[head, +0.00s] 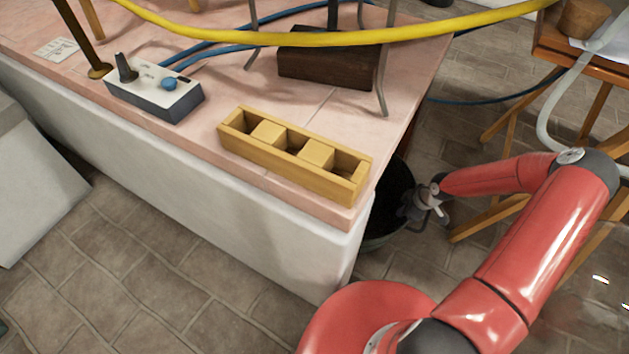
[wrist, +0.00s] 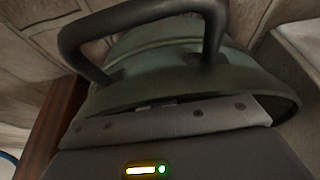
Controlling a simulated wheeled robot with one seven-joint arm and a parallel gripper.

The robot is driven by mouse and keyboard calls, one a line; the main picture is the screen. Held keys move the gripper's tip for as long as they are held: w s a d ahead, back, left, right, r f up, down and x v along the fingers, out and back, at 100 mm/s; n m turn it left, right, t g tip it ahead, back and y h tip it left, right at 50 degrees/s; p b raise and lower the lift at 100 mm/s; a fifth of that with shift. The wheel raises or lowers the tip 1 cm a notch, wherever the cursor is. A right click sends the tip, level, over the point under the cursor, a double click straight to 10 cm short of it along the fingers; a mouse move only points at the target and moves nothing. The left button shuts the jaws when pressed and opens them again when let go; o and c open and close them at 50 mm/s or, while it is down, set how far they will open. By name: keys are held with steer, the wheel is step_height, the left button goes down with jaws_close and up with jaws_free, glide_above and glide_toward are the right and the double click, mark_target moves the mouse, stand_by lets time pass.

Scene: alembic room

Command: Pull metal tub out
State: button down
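The metal tub (head: 390,200) is dark and round in the head view. It stands on the floor tight beside the right end of the bench, which hides part of it. My gripper (head: 412,213) is at the tub's right side, by its rim. In the wrist view the grey-green tub (wrist: 275,86) fills the upper middle, close in front of my gripper's body. Finger contact with the rim cannot be made out.
The pink-topped bench (head: 200,140) holds a yellow wooden rack (head: 285,158), a switch box (head: 155,95) and a dark wooden block (head: 325,60). A yellow hose (head: 400,36) crosses above. Tiled floor lies between bench and stool.

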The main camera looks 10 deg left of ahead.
steer(key=shift+s+d+p, duration=0.2)
steer(key=shift+s+d, duration=0.2)
steer(key=shift+d, duration=0.5)
steer(key=shift+s+d+p, duration=0.2)
steer(key=shift+s+d, duration=0.15)
steer(key=shift+d, duration=0.55)
steer(key=shift+s+d+p, duration=0.2)
steer(key=shift+s+d, duration=0.2)
steer(key=shift+d, duration=0.5)
steer(key=s+d, duration=0.2)
steer(key=d, duration=0.3)
steer(key=shift+s+d+p, duration=0.2)
steer(key=shift+d+p, duration=0.05)
steer(key=shift+p, duration=0.1)
